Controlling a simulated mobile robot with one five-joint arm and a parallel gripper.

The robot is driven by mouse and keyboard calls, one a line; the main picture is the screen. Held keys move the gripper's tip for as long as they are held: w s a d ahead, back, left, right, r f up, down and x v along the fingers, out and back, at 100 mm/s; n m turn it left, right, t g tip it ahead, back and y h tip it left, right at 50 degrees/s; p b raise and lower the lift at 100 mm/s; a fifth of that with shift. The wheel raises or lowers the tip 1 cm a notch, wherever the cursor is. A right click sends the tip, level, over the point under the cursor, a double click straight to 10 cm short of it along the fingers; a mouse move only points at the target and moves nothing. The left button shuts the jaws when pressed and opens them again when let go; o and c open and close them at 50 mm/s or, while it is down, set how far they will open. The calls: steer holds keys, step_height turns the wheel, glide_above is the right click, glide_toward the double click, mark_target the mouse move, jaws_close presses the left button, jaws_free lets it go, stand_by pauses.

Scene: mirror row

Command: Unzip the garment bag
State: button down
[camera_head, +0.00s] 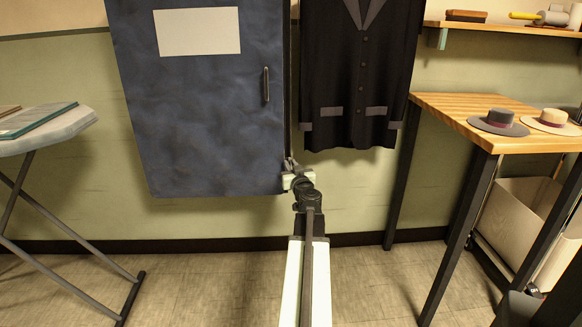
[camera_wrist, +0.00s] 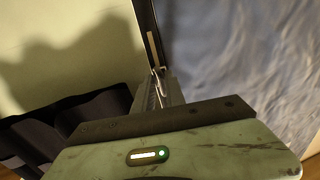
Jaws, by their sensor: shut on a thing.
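The garment bag (camera_head: 210,120) hangs on the wall, dark blue with a pale blank panel and a small handle at its right side. A dark zip track (camera_head: 288,80) runs down its right edge. My gripper (camera_head: 290,168) is at the bag's lower right corner. In the wrist view, my gripper (camera_wrist: 160,88) is shut on a small metal zip pull (camera_wrist: 158,71) at the end of the dark track (camera_wrist: 151,40). The blue bag fabric (camera_wrist: 250,60) lies to the right there. The fingers hide part of the pull.
A dark buttoned jacket (camera_head: 360,70) hangs just right of the bag. A wooden table (camera_head: 450,105) with two hats stands at the right, a bin (camera_head: 530,215) beneath it. An ironing board (camera_head: 50,135) stands at the left. The floor between is clear.

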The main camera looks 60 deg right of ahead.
step_height(320, 180, down, 7)
steer(key=b, duration=0.5)
steer(key=shift+w+a, duration=0.3)
steer(key=shift+a, duration=0.1)
steer(key=c, duration=1.5)
jaws_free()
steer(key=shift+d+f, duration=0.1)
steer(key=shift+c, duration=0.2)
steer(key=shift+s, duration=0.15)
steer(key=v, duration=0.7)
steer(key=shift+s, duration=0.3)
